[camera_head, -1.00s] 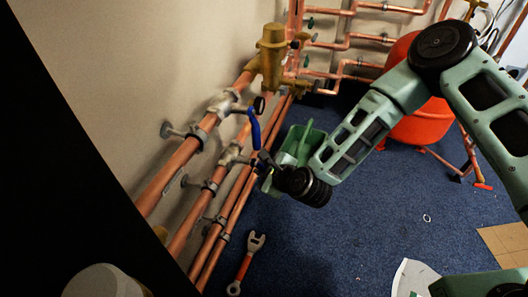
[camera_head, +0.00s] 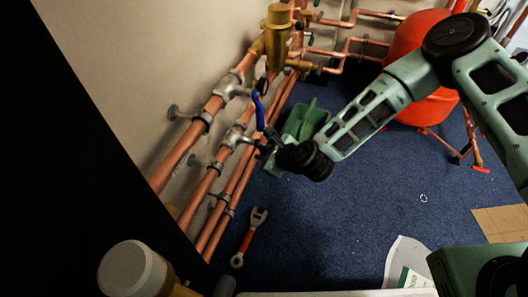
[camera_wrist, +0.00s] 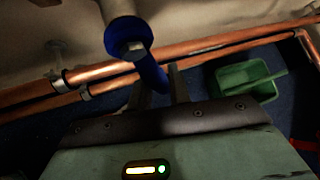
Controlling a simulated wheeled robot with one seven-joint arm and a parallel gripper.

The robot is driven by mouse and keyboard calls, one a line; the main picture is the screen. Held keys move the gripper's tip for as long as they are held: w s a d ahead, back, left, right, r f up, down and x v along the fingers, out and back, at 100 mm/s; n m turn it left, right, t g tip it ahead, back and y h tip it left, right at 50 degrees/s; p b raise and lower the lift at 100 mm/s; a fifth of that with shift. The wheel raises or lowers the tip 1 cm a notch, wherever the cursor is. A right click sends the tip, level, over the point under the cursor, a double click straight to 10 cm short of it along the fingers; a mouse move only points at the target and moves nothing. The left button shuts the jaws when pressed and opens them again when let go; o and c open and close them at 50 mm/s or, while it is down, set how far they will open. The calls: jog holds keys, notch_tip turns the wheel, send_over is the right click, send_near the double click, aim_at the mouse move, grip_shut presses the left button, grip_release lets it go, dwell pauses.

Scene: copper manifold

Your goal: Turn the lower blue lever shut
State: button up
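A blue lever (camera_head: 258,108) hangs down steeply beside the upper valve (camera_head: 230,86) in the head view. The lower valve (camera_head: 234,138) sits on the pipe below it; no separate blue lever shows clearly there. My gripper (camera_head: 270,135) is at the lower end of the visible lever, in front of the lower valve's stem. In the wrist view, a blue lever (camera_wrist: 150,72) runs from a grey valve stem down between the two dark fingers of my gripper (camera_wrist: 157,88). The fingers stand apart around it. Whether they press on it, and which valve it belongs to, I cannot tell.
Several copper pipes (camera_head: 180,160) run along the wall. A green open box (camera_head: 305,118) is on the blue floor behind my gripper and shows in the wrist view (camera_wrist: 245,80). A wrench (camera_head: 249,238) lies below the pipes. A red tank (camera_head: 415,85) stands at the back.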

jog(key=o, duration=0.3)
jog(key=p+v, duration=0.6)
jog(key=v, duration=1.1)
jog(key=shift+d, duration=0.2)
jog(key=shift+s, duration=0.1)
